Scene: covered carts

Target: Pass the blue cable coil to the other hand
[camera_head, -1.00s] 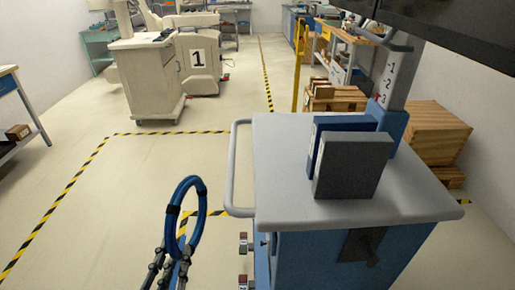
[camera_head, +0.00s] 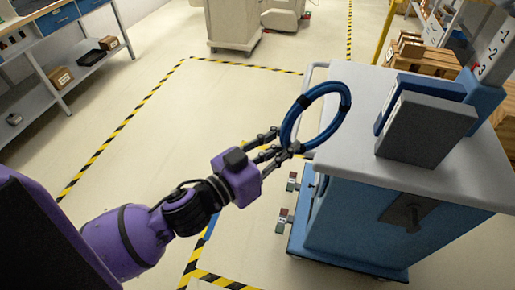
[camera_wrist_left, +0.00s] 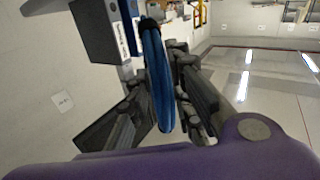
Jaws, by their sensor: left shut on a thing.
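The blue cable coil (camera_head: 287,125) is a ring with black bands, held upright and tilted in the head view. My left gripper (camera_head: 284,145), on a purple arm from the left, is shut on the lower part of the coil. The coil is in front of the near left part of the cart's grey top in the picture; I cannot tell whether they touch. In the left wrist view the coil (camera_wrist_left: 156,75) runs between the fingers of the left gripper (camera_wrist_left: 160,105). My right gripper is not in view.
A blue cart (camera_head: 365,215) with a grey top (camera_head: 350,85) stands at the right, with a grey box-like block (camera_head: 425,130) on top. A shelf (camera_head: 60,75) with small boxes is at the left. Open floor with yellow-black tape (camera_head: 125,120) lies between.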

